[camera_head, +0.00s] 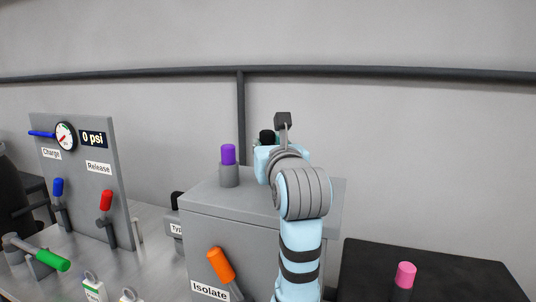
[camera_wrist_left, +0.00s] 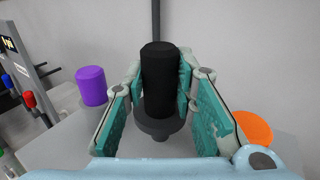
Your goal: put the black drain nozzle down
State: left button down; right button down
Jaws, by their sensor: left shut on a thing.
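The black drain nozzle (camera_head: 266,136) is upright between the fingers of my left gripper (camera_head: 265,147), above the top of the grey cabinet (camera_head: 200,198). In the left wrist view the nozzle (camera_wrist_left: 160,78) is a black cylinder, with the teal-padded fingers of my left gripper (camera_wrist_left: 162,85) shut on its two sides. A dark round flange (camera_wrist_left: 158,128) shows directly below it; I cannot tell whether it is part of the nozzle or a holder. My arm hides part of the cabinet top in the head view. My right gripper is not in view.
A purple-capped cylinder (camera_head: 228,155) stands on the cabinet to the left. An orange handle (camera_head: 221,265) is on the cabinet front, labelled Isolate. A gauge panel (camera_head: 85,150) with levers stands at left. A black surface (camera_head: 440,265) with a pink-capped piece (camera_head: 405,275) is at right.

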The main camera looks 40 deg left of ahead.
pick_arm(q)
jog(key=shift+w+f, duration=0.1)
jog(key=shift+f, duration=0.45)
jog(key=shift+w, duration=0.2)
jog(key=shift+s+f, duration=0.1)
jog(key=shift+f, duration=0.15)
jog(key=c, duration=1.3)
grip_release()
jog(key=shift+c, duration=0.2)
